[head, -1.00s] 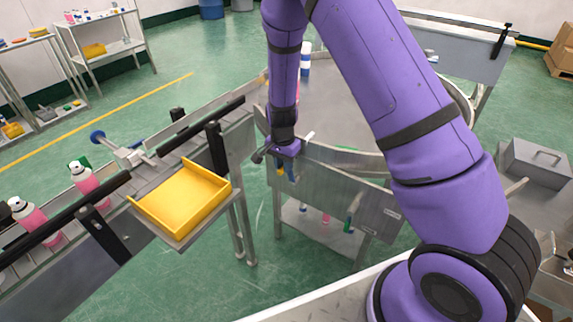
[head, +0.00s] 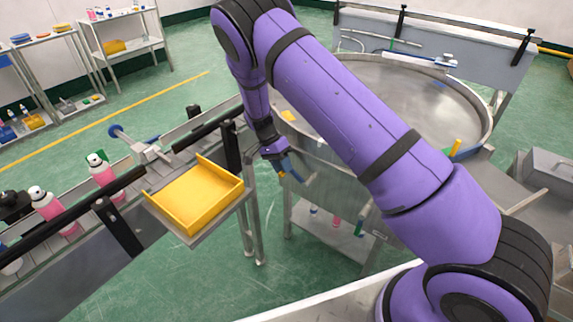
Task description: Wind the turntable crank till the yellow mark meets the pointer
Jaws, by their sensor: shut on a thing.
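The turntable (head: 400,82) is a wide round steel disc with a raised rim, partly hidden behind my arm. A flat yellow patch (head: 289,115) shows on its near left part. A small upright yellow piece (head: 455,147) stands at the near right rim; I cannot tell which of these is the mark and which, if either, is the pointer. My gripper (head: 283,168) is low beside the left end of the turntable's steel front panel (head: 325,178), pointing down. It is shut on the crank handle, of which only small blue and yellow parts are discernible; the crank arm is not clear.
A yellow tray (head: 197,196) sits left of my gripper. Beyond it runs a conveyor with pink bottles (head: 104,176) and black rails (head: 70,212). A grey box (head: 545,180) stands at the right. A lower shelf (head: 328,226) holds small items. Green floor lies between tray and turntable.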

